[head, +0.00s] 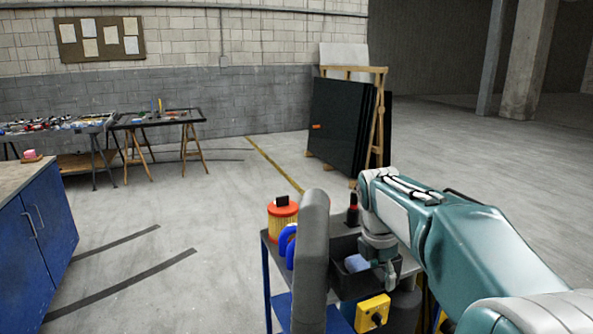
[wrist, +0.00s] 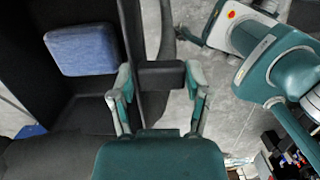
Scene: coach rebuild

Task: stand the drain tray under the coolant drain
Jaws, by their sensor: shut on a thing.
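A black open-topped tray (head: 345,283), which I take for the drain tray, is at the cart. A blue pad (head: 357,262) lies inside it. In the wrist view the tray's dark wall (wrist: 131,45) and the blue pad (wrist: 80,50) fill the left side. My gripper (wrist: 160,92) is shut on a dark tab that sticks out from the tray's side, with one finger at each end of it. In the head view my gripper (head: 389,272) is at the tray's right side, its fingers partly hidden. I cannot tell whether the tray rests on the cart. I cannot identify the coolant drain.
The blue-framed cart (head: 267,285) also carries an orange-lidded filter (head: 283,220), blue rings (head: 288,243) and a yellow box (head: 372,313). A grey padded upright (head: 312,262) stands in front. A blue cabinet (head: 38,230) is left.

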